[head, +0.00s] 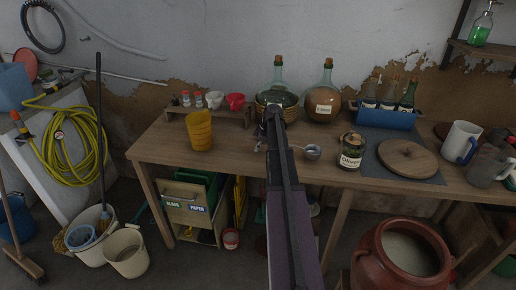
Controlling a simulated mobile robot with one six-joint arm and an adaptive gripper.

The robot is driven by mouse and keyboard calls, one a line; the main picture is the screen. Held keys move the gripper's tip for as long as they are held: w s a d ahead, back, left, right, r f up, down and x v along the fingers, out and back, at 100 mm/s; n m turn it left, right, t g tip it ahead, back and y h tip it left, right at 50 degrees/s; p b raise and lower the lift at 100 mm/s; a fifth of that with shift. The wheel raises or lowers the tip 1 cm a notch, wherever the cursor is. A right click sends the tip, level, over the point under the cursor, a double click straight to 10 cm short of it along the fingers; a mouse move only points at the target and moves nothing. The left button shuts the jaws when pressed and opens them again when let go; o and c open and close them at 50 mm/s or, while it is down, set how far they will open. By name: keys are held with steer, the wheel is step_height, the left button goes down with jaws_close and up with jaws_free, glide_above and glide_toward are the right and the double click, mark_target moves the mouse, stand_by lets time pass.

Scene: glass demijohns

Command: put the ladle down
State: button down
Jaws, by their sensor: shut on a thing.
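The ladle's round metal bowl (312,152) shows just right of my arm, over the wooden table. A short stretch of its handle runs left from the bowl and goes behind my arm. My gripper (265,132) is above the middle of the table, largely covered by my own arm, and is shut on the ladle. The grip itself is hidden. I cannot tell whether the bowl touches the tabletop (235,160).
A yellow cup (199,131) stands left on the table. Two corked demijohns, one greenish (278,95) and one brown (322,104), stand at the back. A labelled olive jar (352,152) and a round wooden lid (407,158) are right of the ladle. Bare wood lies left.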

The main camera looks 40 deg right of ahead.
steer(key=shift+f+b, duration=0.35)
steer(key=shift+f, duration=0.2)
steer(key=shift+f+b, duration=0.3)
stand_by(1.6)
steer(key=shift+f+b, duration=0.5)
steer(key=c, duration=0.7)
jaws_free()
steer(key=shift+r, duration=0.2)
steer(key=shift+p+v, duration=4.3)
steer(key=shift+v, duration=0.05)
steer(key=shift+f, duration=0.25)
steer(key=b+x, duration=0.8)
steer(key=shift+w+f, duration=0.1)
steer(key=shift+f, duration=0.15)
